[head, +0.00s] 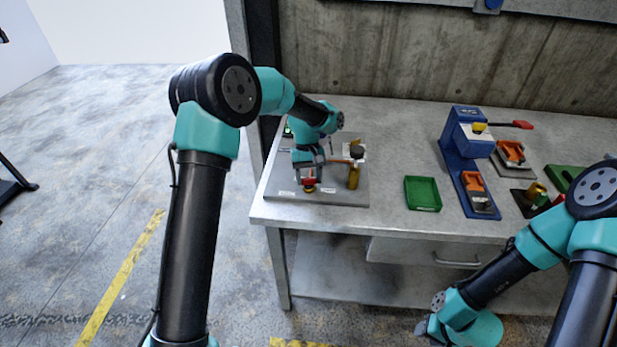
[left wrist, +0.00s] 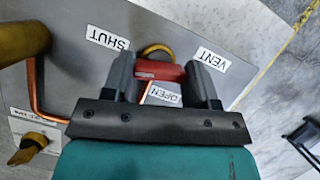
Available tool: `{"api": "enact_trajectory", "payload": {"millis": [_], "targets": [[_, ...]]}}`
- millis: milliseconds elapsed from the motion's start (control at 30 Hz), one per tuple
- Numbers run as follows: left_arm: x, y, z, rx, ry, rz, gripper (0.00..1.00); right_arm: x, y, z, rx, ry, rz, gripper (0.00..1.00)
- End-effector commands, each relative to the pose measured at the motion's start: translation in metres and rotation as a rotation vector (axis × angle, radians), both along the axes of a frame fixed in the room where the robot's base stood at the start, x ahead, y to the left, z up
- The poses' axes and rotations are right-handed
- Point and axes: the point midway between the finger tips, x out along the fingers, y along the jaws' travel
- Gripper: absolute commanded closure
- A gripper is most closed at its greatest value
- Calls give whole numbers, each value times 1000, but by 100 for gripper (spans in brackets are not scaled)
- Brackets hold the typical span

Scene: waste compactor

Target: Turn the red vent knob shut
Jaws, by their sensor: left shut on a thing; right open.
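The red vent knob (left wrist: 160,71) sits between the two fingers of my left gripper (left wrist: 163,76) in the left wrist view. The fingers are shut on it. A round yellow part (left wrist: 157,50) shows just behind the knob. White labels read SHUT (left wrist: 108,34), OPEN (left wrist: 165,95) and VENT (left wrist: 211,60) around it. In the head view the knob (head: 309,187) is a small red spot near the front of the grey panel (head: 341,198), under my left gripper (head: 308,177). My right gripper (head: 432,328) hangs low in front of the bench, away from the panel, its fingers barely visible.
A yellow cylinder with a black top (head: 353,178) and copper pipe stand right of the knob. A green tray (head: 422,193) and a blue press (head: 467,147) with orange pieces are farther right on the bench (head: 390,212). Bench surface between panel and tray is clear.

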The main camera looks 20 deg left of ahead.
Motion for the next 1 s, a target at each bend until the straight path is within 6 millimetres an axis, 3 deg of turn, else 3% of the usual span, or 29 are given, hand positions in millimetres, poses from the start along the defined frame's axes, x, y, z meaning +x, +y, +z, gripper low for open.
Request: {"api": "enact_trajectory", "payload": {"millis": [400, 933, 967, 1000], "targets": [[1, -1, 0, -1, -1, -235, 70, 0, 0, 0, 0, 0, 0, 57], [1, -1, 0, 1, -2, -266, 70, 0, 0, 0, 0, 0, 0, 57], [1, -1, 0, 1, -2, -266, 45, 0, 0, 0, 0, 0, 0, 57], [1, -1, 0, 1, -2, -266, 41, 0, 0, 0, 0, 0, 0, 57]]}}
